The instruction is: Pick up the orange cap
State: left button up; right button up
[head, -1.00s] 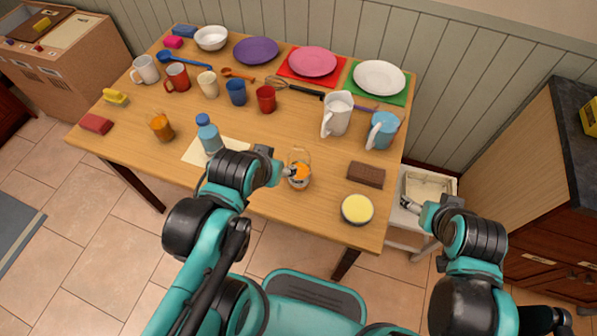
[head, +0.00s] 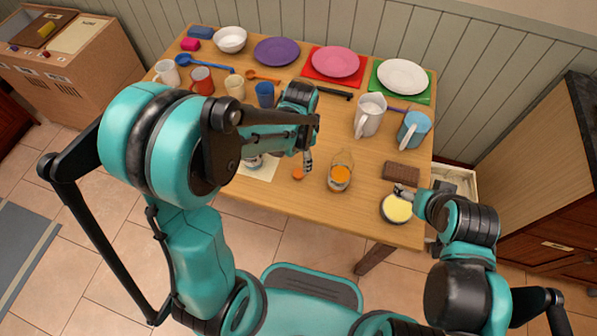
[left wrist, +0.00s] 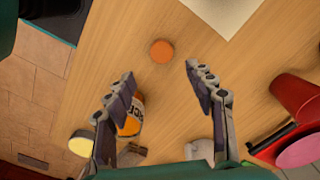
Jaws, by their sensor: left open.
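The orange cap (head: 298,172) lies on the wooden table (head: 290,198), left of a glass jar (head: 340,178) with orange contents and a wire handle. In the left wrist view the orange cap (left wrist: 162,51) is a plain round disc, just beyond the gap between the fingertips. My left gripper (head: 307,160) points down close to the cap. Its two fingers (left wrist: 160,70) are spread, with nothing between the tips. The jar (left wrist: 131,114) is partly hidden behind one finger. My right gripper (head: 404,191) is over the yellow-filled bowl (head: 396,209); its jaws are too small to judge.
A brown block (head: 401,171), a white pitcher (head: 369,114) and a blue pitcher (head: 412,130) stand to the right. Cups and plates fill the back. A paper sheet (head: 262,171) lies left of the cap, partly hidden by my left arm.

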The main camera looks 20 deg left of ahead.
aim_at(300, 172)
pick_arm(q)
notch_tip(300, 172, down, 3)
jog(key=shift+d+f+b, duration=0.1)
jog(key=shift+b, duration=0.55)
jog(key=f+b, duration=0.1)
jog(key=f, duration=0.1)
jog(key=f+b, duration=0.2)
jog(key=f, duration=0.1)
jog(key=shift+w+a, duration=0.2)
jog(key=shift+c, duration=0.4)
jog(key=c, duration=0.7)
